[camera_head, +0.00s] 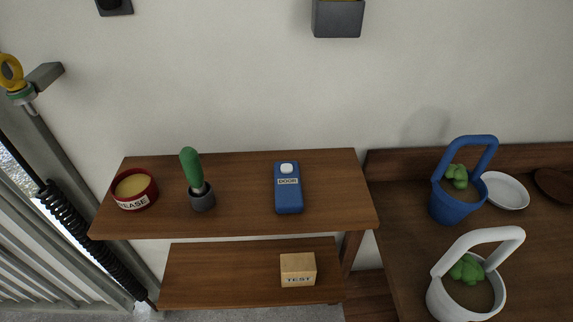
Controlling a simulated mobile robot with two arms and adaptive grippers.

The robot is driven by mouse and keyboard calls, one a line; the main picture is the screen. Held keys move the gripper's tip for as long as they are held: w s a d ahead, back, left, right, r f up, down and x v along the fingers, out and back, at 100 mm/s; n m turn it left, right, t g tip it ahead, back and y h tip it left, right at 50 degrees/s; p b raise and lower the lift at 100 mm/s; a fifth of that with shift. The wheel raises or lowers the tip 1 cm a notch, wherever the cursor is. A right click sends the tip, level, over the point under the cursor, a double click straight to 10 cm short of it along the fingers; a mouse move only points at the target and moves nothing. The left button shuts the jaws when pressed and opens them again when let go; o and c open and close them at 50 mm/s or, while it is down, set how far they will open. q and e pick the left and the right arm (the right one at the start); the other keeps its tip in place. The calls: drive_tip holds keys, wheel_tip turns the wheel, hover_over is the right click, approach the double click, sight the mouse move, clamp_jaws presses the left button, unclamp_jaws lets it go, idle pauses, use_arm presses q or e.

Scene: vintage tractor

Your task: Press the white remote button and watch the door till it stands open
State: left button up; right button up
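A blue remote (288,196) labelled DOOR lies on the upper wooden shelf (240,222), right of its middle. Its white button (287,168) is at the far end of the remote. Part of what looks like the door, with light slats (40,262), a dark coil spring and a grey frame, shows at the left edge. Most of it is outside the view, so I cannot tell how far it stands open. Neither of my grippers is in view.
A TEST box (298,269) sits on the lower shelf. Blue (451,207) and white (452,305) baskets and a plate (506,191) stand on the right table.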

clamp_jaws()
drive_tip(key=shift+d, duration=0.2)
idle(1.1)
